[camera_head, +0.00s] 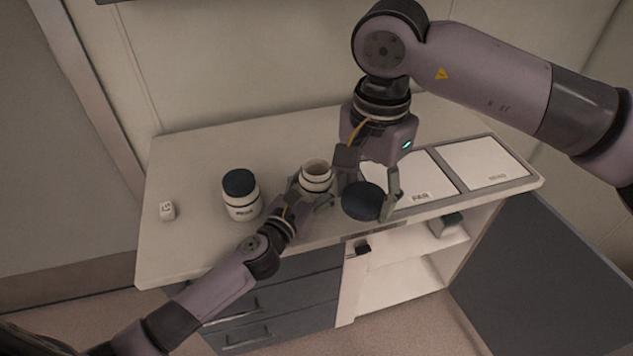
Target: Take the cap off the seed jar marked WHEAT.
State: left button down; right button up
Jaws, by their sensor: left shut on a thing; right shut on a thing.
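A white jar (316,178) with dark bands stands at the middle of the counter, its mouth open and uncapped. My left gripper (311,197) is shut on this jar from the front left. Its label is hidden, so I cannot read whether it says WHEAT. My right gripper (369,190) points down and is shut on a dark round cap (361,204). The cap is apart from the jar, to its right near the counter's front edge. A second white jar (242,203) stands to the left with its dark cap on; its label is too small to read surely.
The counter (200,150) has free room at the back and left. A small white block (167,211) lies at the left. Two white panels (487,163) with labels are set in the right end. Below, an open cupboard (405,283) has its dark door (545,270) swung out.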

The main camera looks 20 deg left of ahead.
pick_arm(q)
jog(key=shift+f, duration=0.1)
jog(key=shift+c, duration=2)
grip_release()
